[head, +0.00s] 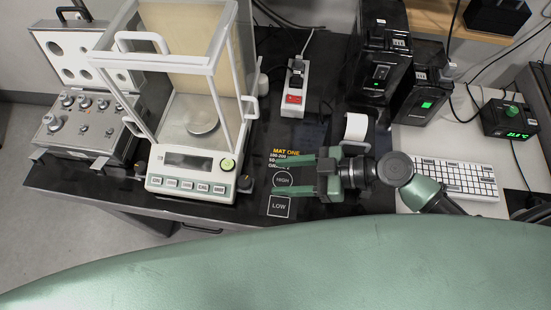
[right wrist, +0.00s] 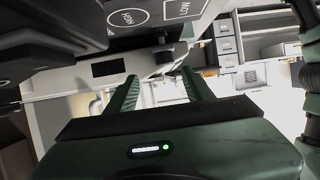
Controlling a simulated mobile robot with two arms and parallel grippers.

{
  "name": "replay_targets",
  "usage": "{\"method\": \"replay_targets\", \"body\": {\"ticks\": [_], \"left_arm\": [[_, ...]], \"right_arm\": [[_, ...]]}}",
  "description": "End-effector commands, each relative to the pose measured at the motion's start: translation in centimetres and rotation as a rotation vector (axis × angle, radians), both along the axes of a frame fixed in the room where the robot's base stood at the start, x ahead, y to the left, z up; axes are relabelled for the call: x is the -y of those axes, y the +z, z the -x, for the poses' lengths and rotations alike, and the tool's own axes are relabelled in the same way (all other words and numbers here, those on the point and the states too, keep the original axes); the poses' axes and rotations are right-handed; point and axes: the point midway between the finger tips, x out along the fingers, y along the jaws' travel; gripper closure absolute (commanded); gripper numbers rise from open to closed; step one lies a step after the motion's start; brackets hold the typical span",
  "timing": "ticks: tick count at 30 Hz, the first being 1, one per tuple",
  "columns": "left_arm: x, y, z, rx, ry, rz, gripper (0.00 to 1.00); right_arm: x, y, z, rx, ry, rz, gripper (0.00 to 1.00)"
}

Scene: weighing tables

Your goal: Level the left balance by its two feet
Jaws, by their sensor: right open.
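The left balance (head: 198,188) is a white weighing instrument with a glass draft shield, a round pan (head: 203,121), a dark display and a row of buttons. It stands on the black table at the left in the head view. A dark front right foot (head: 244,184) shows at its lower right corner; the other foot is not clear. My right gripper (head: 280,176) is open and empty, its two green fingers pointing left toward that foot, with a gap between. The open fingers also show in the right wrist view (right wrist: 158,76). My left gripper is not in view.
A mat label with HIGH and LOW fields (head: 279,206) lies under my right fingers. A power strip (head: 295,88), black boxes (head: 380,52), a paper roll (head: 356,127) and a keyboard (head: 455,177) stand behind and right.

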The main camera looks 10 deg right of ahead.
Motion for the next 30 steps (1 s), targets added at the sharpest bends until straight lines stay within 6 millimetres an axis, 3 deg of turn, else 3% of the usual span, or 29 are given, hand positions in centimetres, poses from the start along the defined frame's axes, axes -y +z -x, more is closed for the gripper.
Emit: {"method": "replay_targets", "body": {"ticks": [3, 12, 18, 22, 26, 27, 30], "left_arm": [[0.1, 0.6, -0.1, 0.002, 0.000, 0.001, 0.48], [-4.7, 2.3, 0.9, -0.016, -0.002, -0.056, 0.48], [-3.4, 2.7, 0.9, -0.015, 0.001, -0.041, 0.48], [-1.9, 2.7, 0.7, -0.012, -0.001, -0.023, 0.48], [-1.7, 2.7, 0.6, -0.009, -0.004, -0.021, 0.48], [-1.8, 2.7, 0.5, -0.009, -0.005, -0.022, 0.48], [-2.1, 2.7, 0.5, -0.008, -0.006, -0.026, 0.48]], "right_arm": [[-1.4, -0.1, -0.2, -0.001, 0.014, -0.005, 0.48], [-5.5, -1.8, -1.4, -0.001, 0.012, -0.003, 0.48], [-7.0, -2.7, -1.8, -0.001, 0.011, -0.002, 0.48], [-7.2, -2.9, -1.8, 0.000, 0.012, 0.000, 0.48], [-7.2, -2.9, -1.8, 0.001, 0.012, 0.000, 0.48], [-7.2, -2.9, -1.8, 0.000, 0.012, 0.000, 0.51], [-7.2, -2.9, -1.8, 0.000, 0.012, 0.000, 0.79]]}}
